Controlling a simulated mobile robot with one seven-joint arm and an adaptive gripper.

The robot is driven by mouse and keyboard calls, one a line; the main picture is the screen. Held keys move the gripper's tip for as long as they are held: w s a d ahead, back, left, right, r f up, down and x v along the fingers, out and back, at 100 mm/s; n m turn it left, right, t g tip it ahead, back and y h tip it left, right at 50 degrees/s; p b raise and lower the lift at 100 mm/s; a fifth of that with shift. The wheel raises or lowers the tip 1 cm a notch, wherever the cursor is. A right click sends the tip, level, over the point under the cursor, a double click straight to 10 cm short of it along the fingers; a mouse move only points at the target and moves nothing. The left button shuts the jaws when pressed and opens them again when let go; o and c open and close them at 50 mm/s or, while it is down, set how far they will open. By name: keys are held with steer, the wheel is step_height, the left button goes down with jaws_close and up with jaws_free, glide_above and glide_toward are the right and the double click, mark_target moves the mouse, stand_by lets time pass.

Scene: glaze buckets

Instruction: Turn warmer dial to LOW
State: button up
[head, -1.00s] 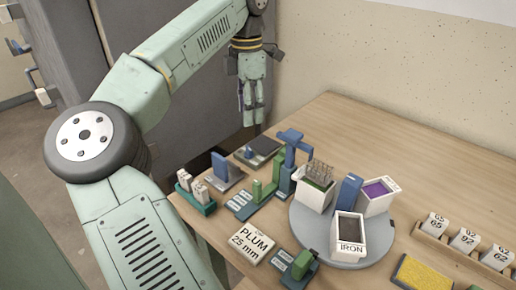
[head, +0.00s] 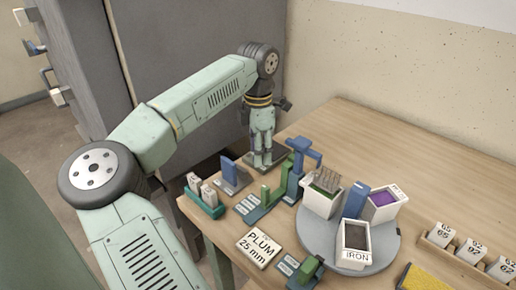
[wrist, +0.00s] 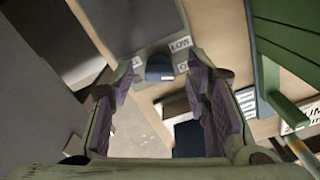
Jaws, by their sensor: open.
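The warmer dial is a dark blue knob (wrist: 160,68) on a grey plate in the wrist view. A white label reading LOW (wrist: 180,44) lies just beyond it to the right. Another label (wrist: 184,67) sits at its right and a partly covered one at its left. My gripper (wrist: 162,80) is open, its two padded fingers on either side of the dial, with no clear contact on it. In the head view, my gripper (head: 262,160) points down at the back left of the table. It hides most of the warmer and the dial there.
A blue upright on a grey base (head: 230,172) and a green tray (head: 203,202) stand close left of the gripper. A green and blue stand (head: 297,170) is close on the right. A grey turntable (head: 322,248) holds several containers. The table's back right is clear.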

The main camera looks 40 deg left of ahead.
steer(key=shift+c, duration=0.3)
jaws_close()
steer(key=shift+n, duration=0.3)
steer(key=n+b, duration=0.1)
steer(key=n, duration=0.3)
steer(key=shift+f+b, duration=0.1)
steer(key=shift+b, duration=0.3)
steer(key=n+b, duration=0.1)
steer(key=n, duration=0.4)
steer(key=shift+n, duration=0.3)
